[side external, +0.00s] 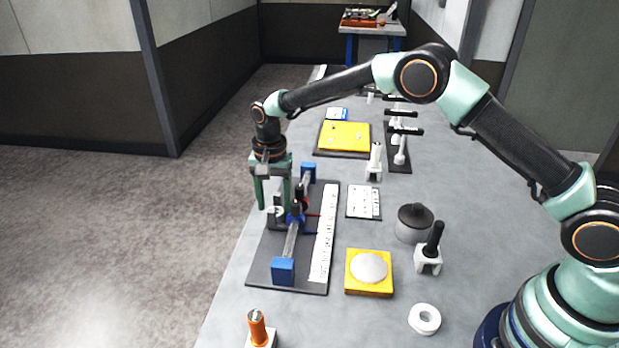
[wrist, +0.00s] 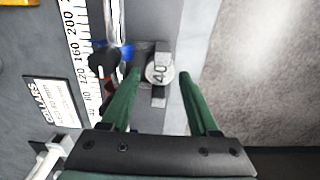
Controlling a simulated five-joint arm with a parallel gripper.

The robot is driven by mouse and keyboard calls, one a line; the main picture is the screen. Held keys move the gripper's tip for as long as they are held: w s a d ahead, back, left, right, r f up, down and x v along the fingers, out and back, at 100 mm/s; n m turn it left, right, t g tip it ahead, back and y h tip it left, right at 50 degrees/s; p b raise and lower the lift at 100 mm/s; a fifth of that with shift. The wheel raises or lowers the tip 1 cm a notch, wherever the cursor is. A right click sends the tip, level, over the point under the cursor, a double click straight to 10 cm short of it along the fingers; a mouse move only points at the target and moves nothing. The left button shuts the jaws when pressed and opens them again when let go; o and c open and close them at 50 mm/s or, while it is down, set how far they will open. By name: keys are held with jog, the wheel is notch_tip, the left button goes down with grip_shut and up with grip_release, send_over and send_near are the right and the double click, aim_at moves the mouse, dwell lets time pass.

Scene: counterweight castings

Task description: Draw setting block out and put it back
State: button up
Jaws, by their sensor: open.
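A grey block with a round white face marked 40, which I take to be the setting block (wrist: 159,92), sits beside the rail fixture in the wrist view. In the side view its pale face (side external: 275,210) shows below my gripper (side external: 274,198). My gripper points down with its green fingers apart. In the wrist view the block lies between the fingers, nearer the left one, with no clear contact. The fixture's dark base plate (side external: 262,270) carries a rail (side external: 290,242) between blue end blocks, and a blue slider with a dark knob next to the block.
A white scale strip (side external: 325,232) runs along the plate. A yellow pad with a pale disc (side external: 369,267), a dark-topped cylinder (side external: 415,223), a white ring (side external: 425,319) and an orange-handled tool (side external: 257,327) stand around. The table's left edge is close to the plate.

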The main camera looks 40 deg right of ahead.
aim_at(277, 215)
jog(key=shift+f, duration=2.15)
jog(key=shift+s+d, duration=0.1)
grip_shut()
jog(key=shift+r, duration=0.2)
jog(key=shift+r, duration=5.05)
